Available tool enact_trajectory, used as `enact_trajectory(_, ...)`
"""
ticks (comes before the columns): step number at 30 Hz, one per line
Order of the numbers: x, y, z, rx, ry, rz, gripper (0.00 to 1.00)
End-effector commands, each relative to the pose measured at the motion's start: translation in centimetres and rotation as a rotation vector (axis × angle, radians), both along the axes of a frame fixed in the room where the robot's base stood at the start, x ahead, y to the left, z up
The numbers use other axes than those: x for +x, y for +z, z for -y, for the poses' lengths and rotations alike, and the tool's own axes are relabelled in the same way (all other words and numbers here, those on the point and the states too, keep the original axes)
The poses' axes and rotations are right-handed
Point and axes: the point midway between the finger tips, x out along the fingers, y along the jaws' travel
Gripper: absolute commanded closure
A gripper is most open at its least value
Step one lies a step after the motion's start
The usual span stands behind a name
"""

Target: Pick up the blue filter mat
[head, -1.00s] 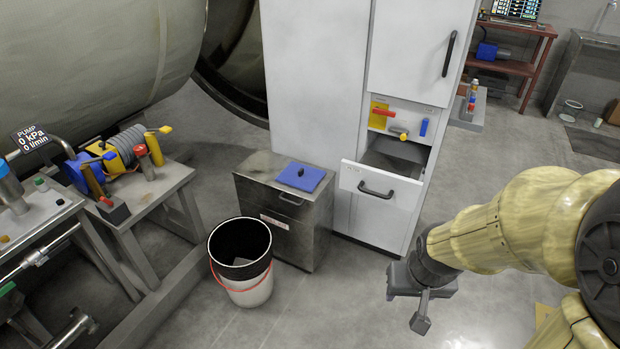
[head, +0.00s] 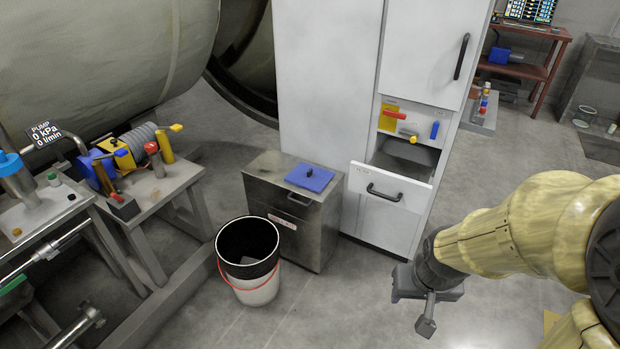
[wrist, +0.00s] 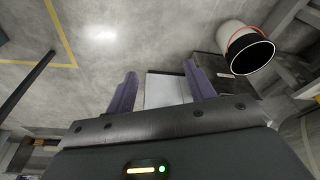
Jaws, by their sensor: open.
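My gripper (head: 427,312) is in the air to the right of and nearer than the cabinet, well apart from the mat. In the wrist view my gripper (wrist: 160,82) shows two purple-grey fingers spread apart with nothing held between them. The mat cannot be made out in the wrist view.
A bucket (head: 249,262) with a red handle stands in front of the metal cabinet. The white cabinet (head: 330,100) behind has an open drawer (head: 388,186) jutting out. A pump bench (head: 150,190) stands at the left. Floor between bucket and gripper is clear.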

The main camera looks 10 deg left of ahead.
Motion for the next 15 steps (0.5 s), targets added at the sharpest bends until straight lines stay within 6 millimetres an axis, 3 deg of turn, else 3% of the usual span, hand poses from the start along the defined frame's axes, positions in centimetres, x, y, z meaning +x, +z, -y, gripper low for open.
enact_trajectory(6, 0.0, 0.0, 0.0, 0.000, 0.000, 0.000, 0.46)
enact_trajectory(9, 0.0, 0.2, 0.0, 0.000, 0.000, 0.000, 0.62)
enact_trajectory(10, 0.0, 0.3, 0.0, 0.000, 0.000, 0.000, 0.62)
enact_trajectory(15, 0.0, 2.8, 0.0, 0.000, 0.000, 0.000, 0.62)
